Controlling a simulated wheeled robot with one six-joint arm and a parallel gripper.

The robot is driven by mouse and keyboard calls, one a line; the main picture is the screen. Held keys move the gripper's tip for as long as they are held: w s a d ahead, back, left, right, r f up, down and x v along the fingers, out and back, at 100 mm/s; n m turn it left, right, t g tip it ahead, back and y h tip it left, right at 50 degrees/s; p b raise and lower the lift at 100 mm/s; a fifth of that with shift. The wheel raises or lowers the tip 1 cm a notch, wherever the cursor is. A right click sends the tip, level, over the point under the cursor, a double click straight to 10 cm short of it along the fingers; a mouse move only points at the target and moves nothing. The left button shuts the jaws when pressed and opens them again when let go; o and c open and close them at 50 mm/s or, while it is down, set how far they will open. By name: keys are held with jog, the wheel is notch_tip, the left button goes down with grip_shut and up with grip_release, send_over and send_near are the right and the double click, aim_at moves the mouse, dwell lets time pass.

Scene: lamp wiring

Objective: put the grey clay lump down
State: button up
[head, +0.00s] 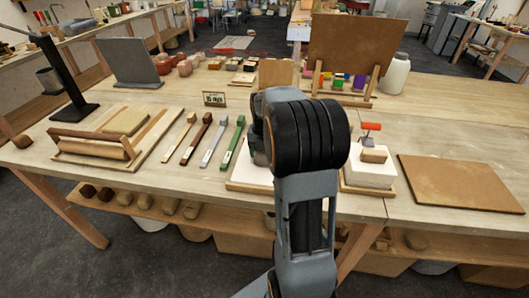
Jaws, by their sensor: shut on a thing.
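My own arm rises through the middle of the head view and covers what lies behind it. My gripper is hidden behind the thick dark joint of the arm, so its fingers and anything between them do not show. I cannot make out a grey clay lump anywhere. A white slab (248,173) on a wooden base shows partly to the left of the arm. Another white block (369,173) stands to the right, with a tan block (374,156) and a red-handled tool (371,127) on top.
Four-sided tools in wood, brown, grey and green lie left of the arm, including the green one (233,142). A board with a roller (90,149) lies farther left. A bare brown board (458,183) lies at right. A small sign (214,99) stands behind the tools.

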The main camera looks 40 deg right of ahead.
jog(key=shift+f, duration=0.1)
jog(key=shift+f, duration=0.15)
jog(key=o, duration=1.4)
